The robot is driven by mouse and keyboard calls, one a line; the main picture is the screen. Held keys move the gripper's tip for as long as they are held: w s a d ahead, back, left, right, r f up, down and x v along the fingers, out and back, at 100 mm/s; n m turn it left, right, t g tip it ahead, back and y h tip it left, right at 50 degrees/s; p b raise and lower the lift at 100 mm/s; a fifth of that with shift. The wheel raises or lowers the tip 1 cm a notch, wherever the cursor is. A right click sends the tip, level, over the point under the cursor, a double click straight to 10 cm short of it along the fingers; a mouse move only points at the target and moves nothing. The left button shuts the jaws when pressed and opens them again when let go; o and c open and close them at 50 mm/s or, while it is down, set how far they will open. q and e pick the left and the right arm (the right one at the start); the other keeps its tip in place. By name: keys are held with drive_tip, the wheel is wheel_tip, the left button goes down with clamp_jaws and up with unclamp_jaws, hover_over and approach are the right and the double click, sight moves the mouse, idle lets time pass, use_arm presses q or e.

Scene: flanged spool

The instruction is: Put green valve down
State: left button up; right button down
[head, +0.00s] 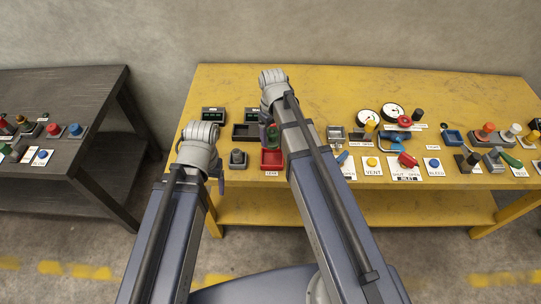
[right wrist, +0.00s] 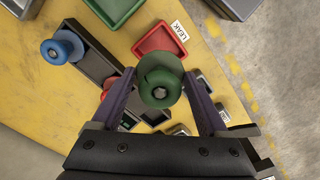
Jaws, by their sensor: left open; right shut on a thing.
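The green valve (right wrist: 158,82) is a flanged spool with a round end facing the right wrist camera. My right gripper (right wrist: 160,92) is shut on it, with one finger on either side. In the head view the green valve (head: 273,130) shows small beside my right arm, above the yellow table and near the red tray (head: 271,160). The red tray (right wrist: 161,40), labelled LEAK, lies beyond the valve in the right wrist view and looks empty where visible. My left gripper (head: 216,182) is open and empty at the table's front edge.
A dark tray (head: 240,131) lies behind the red tray. A grey-based knob (head: 238,160) stands left of it. Gauges (head: 392,112), buttons and labelled valves crowd the table's right half. The yellow table's (head: 450,88) back strip is clear. A dark table (head: 75,90) stands left.

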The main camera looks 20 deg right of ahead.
sight(272, 131)
drive_tip(key=shift+f+b, duration=3.7)
drive_tip(key=shift+f, duration=0.5)
drive_tip(key=shift+f, duration=0.1)
drive_tip(key=shift+f+b, duration=0.25)
drive_tip(key=shift+b, duration=0.15)
unclamp_jaws()
drive_tip(key=shift+r, duration=0.2)
wheel_tip(272, 131, up, 12)
drive_tip(key=p, duration=1.2)
drive_tip(key=shift+r+p, duration=0.2)
drive_tip(key=shift+p, duration=0.2)
drive_tip(key=shift+f, duration=0.2)
wheel_tip(272, 131, down, 12)
drive_tip(key=b, duration=1.2)
drive_tip(key=shift+f+b, duration=0.15)
drive_tip(key=shift+b, duration=0.15)
